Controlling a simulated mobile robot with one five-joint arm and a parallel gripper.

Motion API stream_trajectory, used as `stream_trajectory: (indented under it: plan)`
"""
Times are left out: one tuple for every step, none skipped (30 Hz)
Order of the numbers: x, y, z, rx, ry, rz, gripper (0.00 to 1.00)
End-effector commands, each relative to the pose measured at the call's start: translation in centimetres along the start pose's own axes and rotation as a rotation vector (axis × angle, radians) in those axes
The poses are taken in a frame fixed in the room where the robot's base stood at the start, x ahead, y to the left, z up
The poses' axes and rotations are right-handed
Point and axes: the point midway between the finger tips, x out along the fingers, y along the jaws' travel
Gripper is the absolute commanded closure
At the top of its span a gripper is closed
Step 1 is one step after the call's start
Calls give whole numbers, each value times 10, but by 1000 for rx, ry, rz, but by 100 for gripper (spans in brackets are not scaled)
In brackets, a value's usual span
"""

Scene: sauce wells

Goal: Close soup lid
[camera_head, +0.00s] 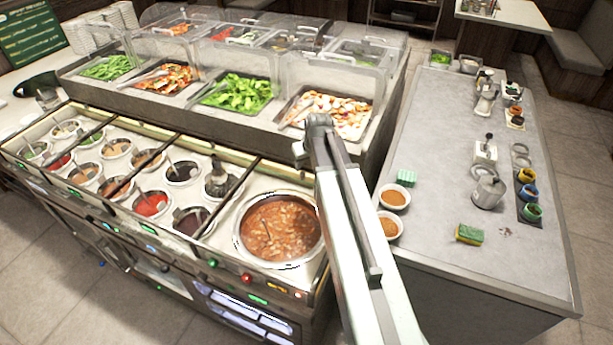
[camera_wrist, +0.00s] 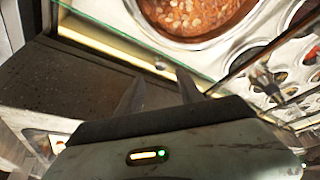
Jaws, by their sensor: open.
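The round soup pot is uncovered in the head view, its pale rim (camera_head: 239,243) set into the counter's right end. Brown chunky soup (camera_head: 280,230) fills it, and it also shows at the top of the wrist view (camera_wrist: 190,12). I cannot make out a lid in either view. My arm reaches up past the pot's right side in the head view, where my fingertips cannot be made out. In the wrist view my gripper (camera_wrist: 160,84) has its two dark fingers apart with nothing seen between them. The fingers point toward the counter edge beside the soup.
Several sauce wells (camera_head: 152,204) lie left of the pot. Behind it are raised salad trays (camera_head: 237,94) under clear covers. A greenish-edged strip (camera_wrist: 110,45) runs near my fingers. A grey side counter (camera_head: 440,150) at right holds bowls (camera_head: 395,197), a sponge (camera_head: 469,235) and jars.

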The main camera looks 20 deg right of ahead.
Motion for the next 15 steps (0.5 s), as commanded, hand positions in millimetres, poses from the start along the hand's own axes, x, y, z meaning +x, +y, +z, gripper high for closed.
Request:
stream_trajectory:
  plan:
    - [2,-1,1,0,-1,0,56]
    - [4,-1,1,0,-1,0,56]
    - [8,-1,1,0,-2,-1,56]
    - [11,-1,2,0,-2,-1,56]
    - [16,-1,2,0,-2,-1,56]
    - [22,-1,2,0,-3,-1,56]
    - [27,-1,2,0,-3,-1,56]
    - [33,-1,3,0,-3,-1,56]
    - [40,-1,3,0,-3,-1,56]
    - [46,-1,3,0,-3,-1,56]
    - [52,-1,3,0,-3,-1,56]
    - [60,-2,3,0,-3,-1,56]
    - [65,-2,3,0,-4,-1,56]
    - [69,-2,3,0,-4,-1,56]
    - [74,-2,3,0,-4,-1,56]
